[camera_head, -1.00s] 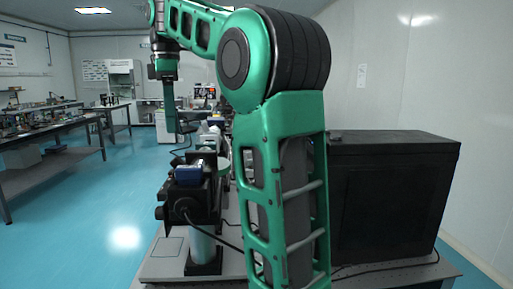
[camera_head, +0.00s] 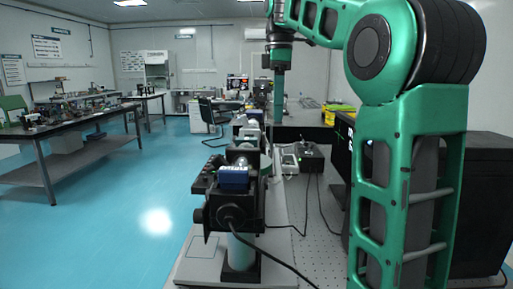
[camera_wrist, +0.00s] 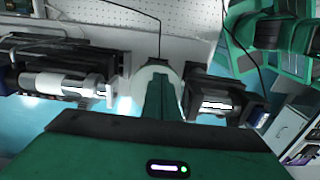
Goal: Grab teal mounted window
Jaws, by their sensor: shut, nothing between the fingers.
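My gripper (camera_wrist: 162,95) is shut and empty; its narrow green fingers point away from the wrist camera. In the head view my gripper (camera_head: 278,112) hangs downward above the far part of the optical table. A pale, greenish round piece (camera_wrist: 148,77) lies directly behind the fingers in the wrist view and is partly covered by them. It may be the teal mounted window, but I cannot tell for sure. The fingers appear in front of it; whether they touch it is unclear.
A black mount with a blue-topped block (camera_head: 233,176) stands on a post at the near end of the table. A silver cylinder assembly (camera_wrist: 60,84) and a black optic holder (camera_wrist: 215,103) flank the round piece. A small black box (camera_head: 309,157) stands farther back. Open floor (camera_head: 130,215) lies left.

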